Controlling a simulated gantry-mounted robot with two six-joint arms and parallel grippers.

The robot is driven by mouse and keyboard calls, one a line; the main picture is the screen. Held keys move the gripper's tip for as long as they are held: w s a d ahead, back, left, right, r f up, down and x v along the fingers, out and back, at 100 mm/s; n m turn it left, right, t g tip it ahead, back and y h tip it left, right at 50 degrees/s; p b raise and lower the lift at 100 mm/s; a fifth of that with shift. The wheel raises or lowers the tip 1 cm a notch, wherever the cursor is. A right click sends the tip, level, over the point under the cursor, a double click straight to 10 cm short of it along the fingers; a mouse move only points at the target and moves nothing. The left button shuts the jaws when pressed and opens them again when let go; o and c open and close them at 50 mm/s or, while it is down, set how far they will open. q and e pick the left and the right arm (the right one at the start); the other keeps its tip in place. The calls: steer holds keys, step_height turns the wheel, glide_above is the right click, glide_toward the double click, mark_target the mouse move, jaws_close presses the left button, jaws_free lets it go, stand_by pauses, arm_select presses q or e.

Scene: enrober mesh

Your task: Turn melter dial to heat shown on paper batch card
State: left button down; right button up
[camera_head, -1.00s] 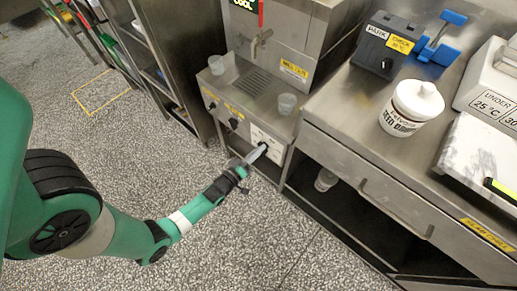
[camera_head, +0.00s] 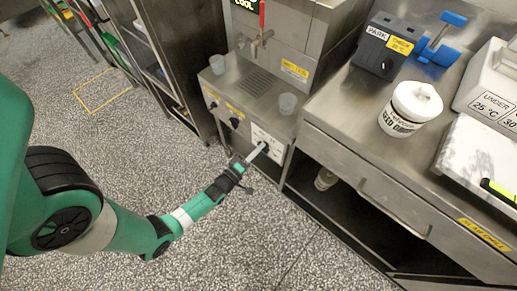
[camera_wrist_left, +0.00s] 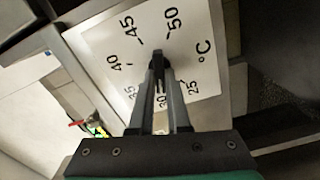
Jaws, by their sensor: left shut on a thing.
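The melter dial (camera_wrist_left: 158,62) is a small black knob on a white plate (camera_wrist_left: 205,45) marked 25 to 50 °C. In the head view the plate (camera_head: 272,139) is on the lower front of the steel melter (camera_head: 265,75). My left gripper (camera_head: 262,148) reaches the dial from the front. In the left wrist view its fingers (camera_wrist_left: 158,70) are shut on the dial. The fingers cover much of it, so I cannot tell its exact setting. I cannot pick out a paper batch card. My right gripper is not in view.
Two other black knobs (camera_head: 235,123) are left of the plate. The steel counter (camera_head: 345,110) at right holds a white tub (camera_head: 411,108) and a black block (camera_head: 383,47). Speckled floor is open below the arm.

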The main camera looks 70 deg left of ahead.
arm_select(q)
steer(key=c, duration=0.9)
jaws_free()
steer(key=shift+s, duration=0.1)
steer(key=p+v, duration=0.3)
steer(key=v, duration=0.8)
steer(key=shift+s+d, duration=0.15)
steer(key=shift+s, duration=0.05)
